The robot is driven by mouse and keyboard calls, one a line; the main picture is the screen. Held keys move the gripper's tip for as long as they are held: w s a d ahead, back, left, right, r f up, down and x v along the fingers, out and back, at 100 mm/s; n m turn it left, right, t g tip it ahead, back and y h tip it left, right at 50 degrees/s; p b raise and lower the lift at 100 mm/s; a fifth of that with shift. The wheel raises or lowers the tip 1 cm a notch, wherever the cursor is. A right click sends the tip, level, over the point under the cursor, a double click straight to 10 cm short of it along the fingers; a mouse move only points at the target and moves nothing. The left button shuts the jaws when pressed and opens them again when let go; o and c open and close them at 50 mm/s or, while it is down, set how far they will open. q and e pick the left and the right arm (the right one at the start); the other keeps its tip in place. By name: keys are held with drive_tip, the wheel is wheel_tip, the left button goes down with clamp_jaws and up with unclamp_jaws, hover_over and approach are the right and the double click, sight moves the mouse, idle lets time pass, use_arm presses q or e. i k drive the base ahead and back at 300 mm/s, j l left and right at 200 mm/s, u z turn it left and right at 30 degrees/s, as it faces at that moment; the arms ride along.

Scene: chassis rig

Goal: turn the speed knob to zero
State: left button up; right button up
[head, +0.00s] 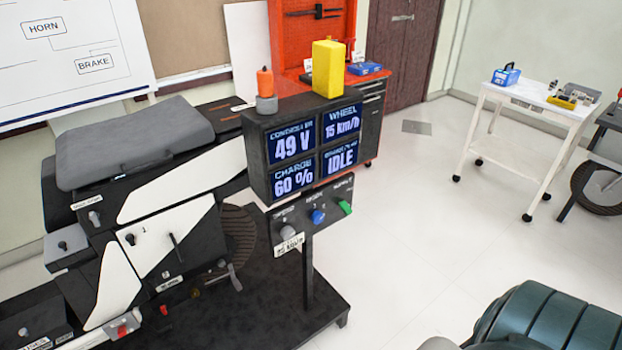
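A dark control panel (304,228) stands on a post below a dark display box (258,160). On the panel's left is a grey knob (289,233), with small lettering above it that seems to read SPEED and a white label (289,244) just below. Its exact pointer position is too small to tell. A blue knob (318,216) sits in the middle and a green switch (345,207) on the right. The display shows 49 V, WHEEL 15 km/h (342,127), CHARGE 60 % and IDLE. Neither of my grippers is in view.
The panel post rises from a black base platform (275,318). A scooter-like rig (160,215) with a grey seat stands at left. An orange beacon and yellow block (327,68) are on the display box. A dark teal ribbed object (550,318) is at bottom right. The middle floor is clear.

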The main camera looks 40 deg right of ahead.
sight(288, 232)
drive_tip(key=z, duration=0.75)
